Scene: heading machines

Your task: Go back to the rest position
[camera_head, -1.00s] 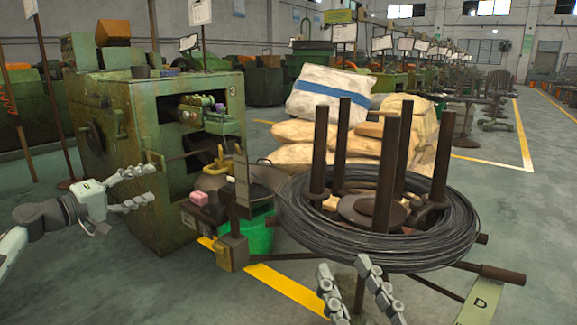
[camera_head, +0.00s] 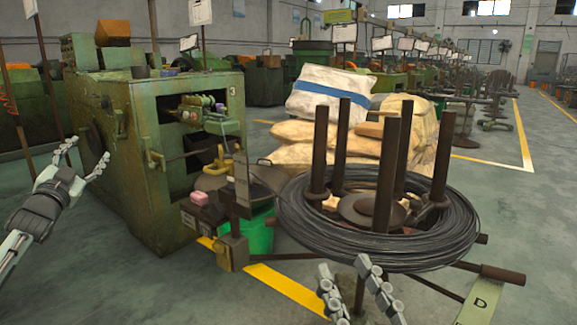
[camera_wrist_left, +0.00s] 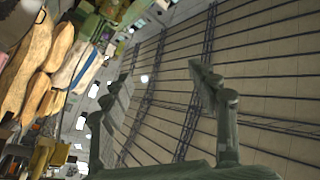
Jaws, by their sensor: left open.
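My left gripper (camera_head: 84,159) is at the left of the head view, in front of the left part of the green heading machine (camera_head: 150,215). Its fingers are spread and nothing is between them. In the left wrist view the same open fingers (camera_wrist_left: 160,90) point up toward the ceiling, with empty space between them. My right gripper (camera_head: 346,290) is at the bottom middle of the head view, in front of the wire coil stand. Its two fingers stand apart with nothing held between them.
A black wire coil (camera_head: 400,250) lies around several upright brown posts at the right. White and tan sacks (camera_head: 330,95) are stacked behind it. Open floor (camera_head: 540,210) is at the far right.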

